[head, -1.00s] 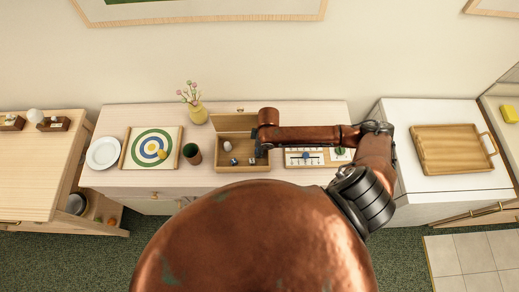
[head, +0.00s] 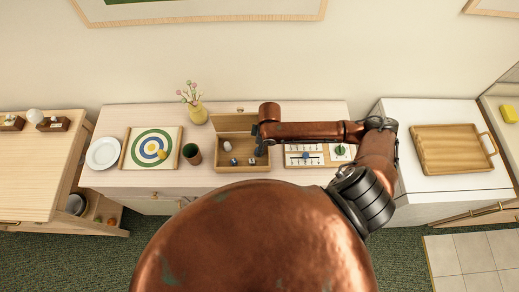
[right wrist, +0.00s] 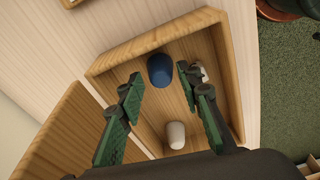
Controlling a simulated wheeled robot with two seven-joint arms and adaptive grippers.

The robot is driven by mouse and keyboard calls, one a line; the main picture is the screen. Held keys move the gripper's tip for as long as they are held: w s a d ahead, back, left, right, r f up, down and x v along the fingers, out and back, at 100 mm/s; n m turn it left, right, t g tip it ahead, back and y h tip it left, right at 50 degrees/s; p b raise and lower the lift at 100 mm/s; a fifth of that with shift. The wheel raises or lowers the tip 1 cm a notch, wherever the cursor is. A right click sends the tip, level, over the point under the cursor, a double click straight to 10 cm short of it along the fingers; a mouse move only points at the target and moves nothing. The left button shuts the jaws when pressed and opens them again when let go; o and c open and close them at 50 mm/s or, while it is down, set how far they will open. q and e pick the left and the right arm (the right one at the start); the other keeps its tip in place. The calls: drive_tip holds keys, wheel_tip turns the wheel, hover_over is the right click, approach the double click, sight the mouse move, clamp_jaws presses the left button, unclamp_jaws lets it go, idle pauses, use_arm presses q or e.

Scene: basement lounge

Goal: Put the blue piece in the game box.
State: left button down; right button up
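The game box (head: 243,168) is an open wooden box with its lid raised at the back. In the right wrist view, the blue piece (right wrist: 160,70) lies inside the box (right wrist: 108,62), near one end wall. My right gripper (right wrist: 163,82) is open above the box, with its green fingers spread and apart from the blue piece. In the head view the right gripper (head: 258,142) is over the box's right end; its arm partly hides that end. My left gripper is not in view.
The box also holds a white piece (right wrist: 176,136) and another pale piece (right wrist: 201,72), partly behind a finger. A board with small pieces (head: 305,160) lies to the right. A dark cup (head: 192,154), target board (head: 128,161), vase (head: 197,113) and plate (head: 103,153) stand left.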

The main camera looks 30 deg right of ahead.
wheel_tip(320, 180, up, 9)
drive_tip(key=shift+s+d, duration=0.4)
